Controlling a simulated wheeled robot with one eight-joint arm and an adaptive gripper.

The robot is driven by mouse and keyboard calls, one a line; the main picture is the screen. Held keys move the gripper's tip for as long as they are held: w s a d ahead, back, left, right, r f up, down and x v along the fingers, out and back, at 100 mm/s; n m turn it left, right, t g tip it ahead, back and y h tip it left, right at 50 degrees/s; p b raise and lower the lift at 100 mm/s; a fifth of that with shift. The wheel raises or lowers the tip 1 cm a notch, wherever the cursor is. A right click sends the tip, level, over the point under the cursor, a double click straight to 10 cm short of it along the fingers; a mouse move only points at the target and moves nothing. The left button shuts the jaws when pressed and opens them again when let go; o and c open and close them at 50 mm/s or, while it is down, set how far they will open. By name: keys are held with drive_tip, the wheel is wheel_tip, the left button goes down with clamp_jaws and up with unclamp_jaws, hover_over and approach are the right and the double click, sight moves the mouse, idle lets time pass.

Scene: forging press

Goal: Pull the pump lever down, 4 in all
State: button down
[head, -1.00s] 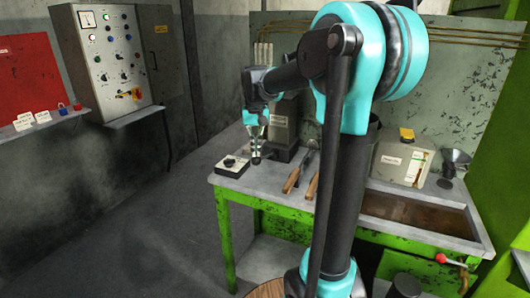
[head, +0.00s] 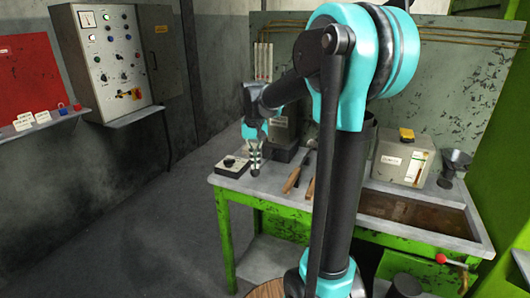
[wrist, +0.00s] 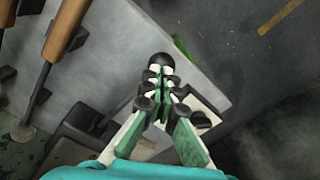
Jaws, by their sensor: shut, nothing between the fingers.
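My gripper (head: 255,157) is shut and empty, pointing down over the left end of the green bench. A black ball knob (head: 255,172), which looks like the end of the pump lever, sits directly below the fingertips. In the wrist view the same knob (wrist: 163,62) shows just beyond the tips of my gripper (wrist: 165,82); they look to be touching or nearly so. The lever's shaft is mostly hidden by my gripper. A dark grey pump-like block (head: 284,132) stands behind it on the bench, partly hidden by my arm.
A small box with a black knob (head: 233,164) lies left of the gripper. Two wooden-handled tools (head: 292,180) lie to the right. A grey tank (head: 402,160), a funnel (head: 454,162) and a red-ball lever (head: 441,258) are farther right. Open floor lies left of the bench.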

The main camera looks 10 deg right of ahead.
drive_tip(key=shift+s+f, duration=0.1)
drive_tip(key=shift+f, duration=0.8)
wheel_tip(320, 180, up, 10)
drive_tip(key=w+d, duration=0.1)
drive_tip(key=shift+w+r, duration=0.25)
drive_tip(key=shift+w, duration=0.05)
idle(0.4)
drive_tip(key=shift+s+a+f, duration=0.15)
drive_tip(key=shift+s+f, duration=0.1)
drive_tip(key=shift+f, duration=1.1)
drive_tip(key=shift+s+a+f, duration=0.15)
drive_tip(key=shift+s+f, duration=0.05)
drive_tip(key=shift+f, duration=1.15)
drive_tip(key=shift+s+a+f, duration=0.15)
drive_tip(key=shift+s+f, duration=0.1)
drive_tip(key=shift+f, duration=1.2)
drive_tip(key=shift+s+f, duration=0.1)
drive_tip(key=shift+f, duration=1)
wheel_tip(320, 180, up, 10)
drive_tip(key=w+d, duration=0.1)
drive_tip(key=shift+w+r, duration=0.25)
drive_tip(key=shift+w, duration=0.05)
